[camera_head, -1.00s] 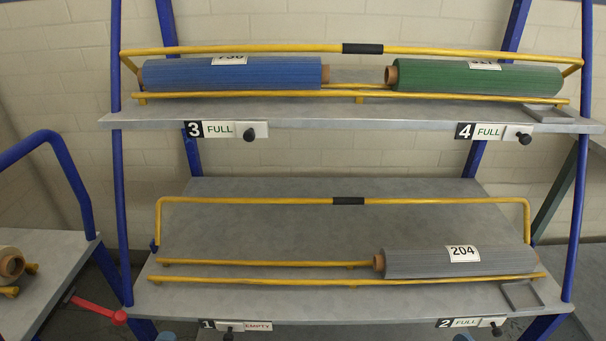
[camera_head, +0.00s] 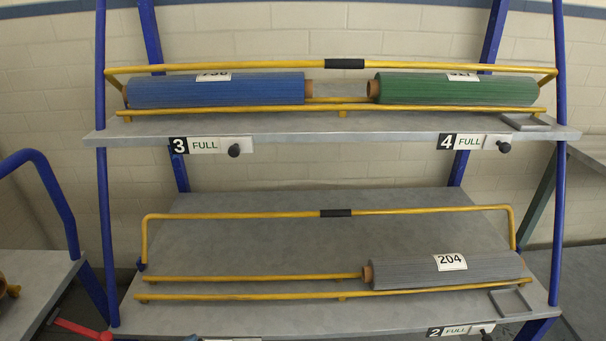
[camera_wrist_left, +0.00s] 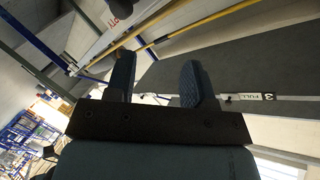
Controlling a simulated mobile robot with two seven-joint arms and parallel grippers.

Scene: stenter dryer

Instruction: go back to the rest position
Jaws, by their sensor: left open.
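My left gripper (camera_wrist_left: 160,85) shows in the left wrist view with its two blue fingers apart and nothing between them. Beyond it are parts of the rack, with a yellow rail (camera_wrist_left: 150,40) and a "FULL" label (camera_wrist_left: 256,97). There, the rack holds a blue roll (camera_head: 215,90) and a green roll (camera_head: 455,90) on the upper shelf (camera_head: 340,126). A grey roll (camera_head: 445,270) lies on the right of the lower shelf (camera_head: 250,245). My right gripper is in no frame.
The left half of the lower shelf is bare between its yellow rails. A table (camera_head: 40,285) with a blue tubular frame stands at the left edge, with a red handle (camera_head: 80,328) near it. Blue posts (camera_head: 108,220) bound the rack.

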